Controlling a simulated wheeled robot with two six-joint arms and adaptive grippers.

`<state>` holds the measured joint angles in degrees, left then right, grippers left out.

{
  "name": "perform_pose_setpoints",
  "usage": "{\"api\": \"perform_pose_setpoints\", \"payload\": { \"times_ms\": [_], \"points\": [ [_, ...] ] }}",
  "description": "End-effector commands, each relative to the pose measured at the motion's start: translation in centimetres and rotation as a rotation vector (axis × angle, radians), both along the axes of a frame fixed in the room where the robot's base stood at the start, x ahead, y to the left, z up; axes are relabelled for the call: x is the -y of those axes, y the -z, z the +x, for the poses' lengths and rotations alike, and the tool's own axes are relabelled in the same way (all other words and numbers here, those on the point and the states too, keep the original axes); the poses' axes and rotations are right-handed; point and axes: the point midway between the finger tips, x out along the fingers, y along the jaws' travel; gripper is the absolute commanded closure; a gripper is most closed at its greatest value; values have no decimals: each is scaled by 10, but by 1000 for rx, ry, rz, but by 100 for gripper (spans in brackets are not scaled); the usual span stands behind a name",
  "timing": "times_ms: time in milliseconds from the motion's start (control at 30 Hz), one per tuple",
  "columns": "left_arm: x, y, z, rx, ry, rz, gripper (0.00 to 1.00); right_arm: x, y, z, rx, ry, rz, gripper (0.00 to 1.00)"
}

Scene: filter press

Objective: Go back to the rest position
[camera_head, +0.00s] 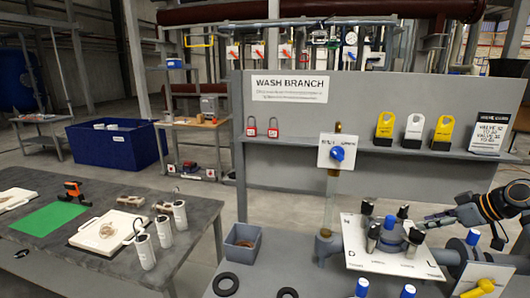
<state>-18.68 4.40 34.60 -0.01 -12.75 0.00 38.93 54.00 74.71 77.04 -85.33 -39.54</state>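My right gripper (434,219) comes in from the right edge on a dark arm. It points left, over or beside the right end of a white panel (365,258) carrying dark and blue-topped knobs. It is small and overlaps the things behind it, so I cannot tell whether its fingers are open or shut, or whether it touches a knob. I see nothing clearly held in it. My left gripper is not in view.
A grey upright board (300,180) with a WASH BRANCH sign (289,88) stands behind the bench. A yellow-handled valve (484,287) is at lower right.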

Motion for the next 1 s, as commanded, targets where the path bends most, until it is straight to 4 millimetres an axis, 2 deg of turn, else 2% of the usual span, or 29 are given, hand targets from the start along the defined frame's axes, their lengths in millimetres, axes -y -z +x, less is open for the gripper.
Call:
{"api": "perform_pose_setpoints", "payload": {
  "times_ms": [33,133,333,433,567,667,767,800,900,1000],
  "points": [
    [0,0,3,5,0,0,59,-1,1,0,-1,-1,0,60],
    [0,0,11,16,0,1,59,-14,22,-1,-36,-8,-18,60],
    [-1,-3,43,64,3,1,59,-39,65,-7,-104,-15,-61,60],
    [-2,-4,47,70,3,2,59,-57,93,-14,-145,-20,-86,60],
    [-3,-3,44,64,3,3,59,-85,136,-30,-206,-23,-127,60],
    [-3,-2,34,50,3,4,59,-112,173,-49,-255,-19,-161,60],
    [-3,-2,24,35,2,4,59,-147,217,-82,-307,-2,-197,60],
    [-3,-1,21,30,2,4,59,-162,233,-99,-327,12,-209,60],
    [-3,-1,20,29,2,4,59,-195,263,-142,-361,68,-230,60],
    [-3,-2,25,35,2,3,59,-214,276,-179,-379,140,-240,60]
  ]
}}
